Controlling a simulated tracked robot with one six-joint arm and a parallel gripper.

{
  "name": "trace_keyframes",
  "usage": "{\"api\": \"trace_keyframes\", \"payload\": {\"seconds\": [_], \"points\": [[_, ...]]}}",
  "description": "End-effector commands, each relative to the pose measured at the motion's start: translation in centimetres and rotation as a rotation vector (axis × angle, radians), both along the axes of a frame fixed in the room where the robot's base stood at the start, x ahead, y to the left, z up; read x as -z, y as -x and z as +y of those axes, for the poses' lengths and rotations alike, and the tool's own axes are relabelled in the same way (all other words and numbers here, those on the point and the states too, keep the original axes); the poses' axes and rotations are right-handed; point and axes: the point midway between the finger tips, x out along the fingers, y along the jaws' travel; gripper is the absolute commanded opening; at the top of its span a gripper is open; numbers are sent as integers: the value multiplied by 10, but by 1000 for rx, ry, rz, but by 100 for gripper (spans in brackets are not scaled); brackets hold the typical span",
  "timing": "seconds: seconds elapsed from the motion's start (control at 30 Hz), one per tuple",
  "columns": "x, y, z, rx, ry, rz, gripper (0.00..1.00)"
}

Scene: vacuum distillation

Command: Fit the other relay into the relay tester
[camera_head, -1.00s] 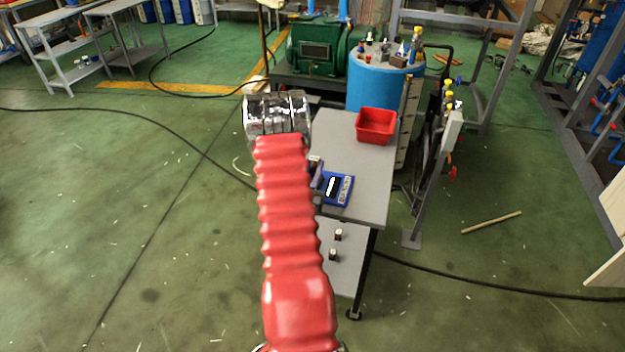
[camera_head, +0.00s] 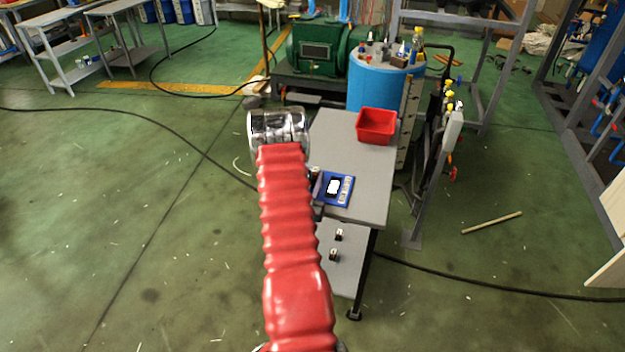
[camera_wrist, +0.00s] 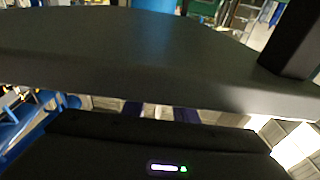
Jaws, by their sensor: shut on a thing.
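The relay tester (camera_head: 345,189) is a blue box with a dark and white face, on the near part of the grey table. My gripper (camera_head: 315,182) shows only as a small dark part at the tester's left edge, right beside my red-sleeved arm, which hides most of it. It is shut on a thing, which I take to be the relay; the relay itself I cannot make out. Whether it touches the tester I cannot tell. The wrist view shows dark, blurred surfaces close up, a dark upright part at upper right and a small lit green indicator, but no clear relay.
The grey table (camera_head: 362,172) carries a red bin (camera_head: 376,126) at its far end. Two small dark-and-white items (camera_head: 338,235) (camera_head: 333,254) sit on the lower shelf (camera_head: 347,275). A blue tank (camera_head: 385,85) stands behind. Table between bin and tester is clear.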

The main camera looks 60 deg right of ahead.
Motion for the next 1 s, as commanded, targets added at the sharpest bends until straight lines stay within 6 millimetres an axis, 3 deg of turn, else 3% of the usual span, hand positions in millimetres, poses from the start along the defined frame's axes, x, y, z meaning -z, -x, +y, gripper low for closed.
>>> {"api": "trace_keyframes", "payload": {"seconds": [0.3,0.33,0.57,1.0], "points": [[3,0,0,0,0,0,0],[2,0,0,0,0,0,28],[2,0,0,0,0,0,44],[1,0,5,-1,0,0,45]]}}
